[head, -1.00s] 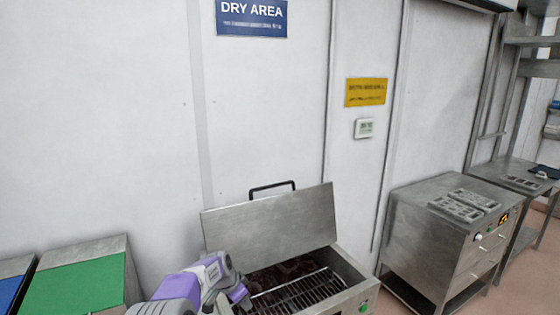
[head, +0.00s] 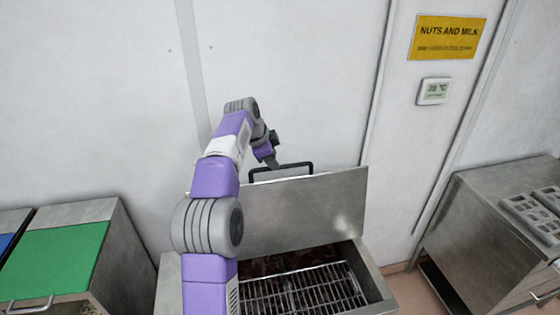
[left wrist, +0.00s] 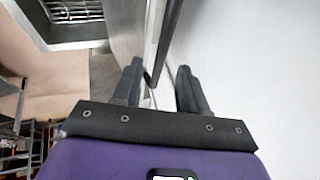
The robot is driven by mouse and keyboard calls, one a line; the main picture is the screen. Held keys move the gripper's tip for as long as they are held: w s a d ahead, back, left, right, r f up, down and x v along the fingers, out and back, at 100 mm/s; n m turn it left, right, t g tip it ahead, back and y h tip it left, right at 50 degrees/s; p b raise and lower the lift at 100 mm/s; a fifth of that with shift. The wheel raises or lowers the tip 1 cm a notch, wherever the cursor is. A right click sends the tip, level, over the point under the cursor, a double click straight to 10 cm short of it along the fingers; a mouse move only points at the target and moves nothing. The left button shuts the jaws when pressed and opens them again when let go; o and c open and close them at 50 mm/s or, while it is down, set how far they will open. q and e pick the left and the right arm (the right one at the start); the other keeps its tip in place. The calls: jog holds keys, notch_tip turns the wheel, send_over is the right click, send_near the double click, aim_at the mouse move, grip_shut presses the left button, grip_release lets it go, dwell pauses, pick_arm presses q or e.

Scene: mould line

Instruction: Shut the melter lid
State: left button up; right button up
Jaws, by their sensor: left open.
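The melter lid (head: 300,212) is a flat steel panel standing open, tilted up at the back of the melter (head: 378,290). Its black bar handle (head: 296,166) sticks out by the lid's top edge. My left gripper (head: 271,160) is open beside the left end of the handle, level with the lid's top. In the left wrist view the open fingers (left wrist: 160,82) point along the lid, and the dark handle bar (left wrist: 168,40) runs into the gap between them; I cannot tell whether it touches a finger. My right gripper is not in view.
A wire rack (head: 305,288) lies over dark contents in the melter's opening. A green-topped cabinet (head: 62,255) stands left. A steel cabinet (head: 490,215) with moulds (head: 535,215) on top stands right. The white wall (head: 300,80) is close behind the lid.

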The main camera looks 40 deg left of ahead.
pick_arm(q)
jog(key=shift+x, duration=2.3)
jog(key=shift+w, duration=0.15)
grip_shut()
